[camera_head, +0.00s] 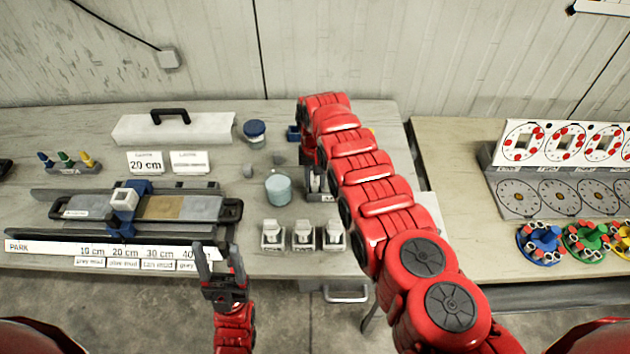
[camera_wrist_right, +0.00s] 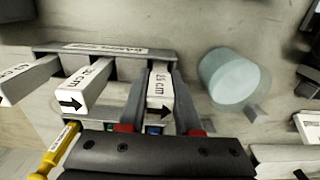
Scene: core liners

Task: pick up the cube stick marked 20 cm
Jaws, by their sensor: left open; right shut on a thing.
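White sticks with cm labels and black arrows stand in a grey rack (camera_wrist_right: 110,48) in the right wrist view. My right gripper (camera_wrist_right: 159,75) is shut on one cube stick (camera_wrist_right: 161,85) at the rack's right end. Its label ends in "cm"; the number is hard to read, possibly 20. A neighbouring stick (camera_wrist_right: 84,88) and another stick (camera_wrist_right: 25,76) stand to its left. In the head view my right arm largely hides the rack and that gripper. My left gripper (camera_head: 218,258) is open and empty at the table's front edge.
A pale blue cylinder (camera_head: 278,190) stands left of my right gripper. Three small white-topped blocks (camera_head: 303,236) stand in front. A long grey tray device (camera_head: 180,208) and a 20 cm sign (camera_head: 146,162) are at left. A second table (camera_head: 470,200) holds dial boards.

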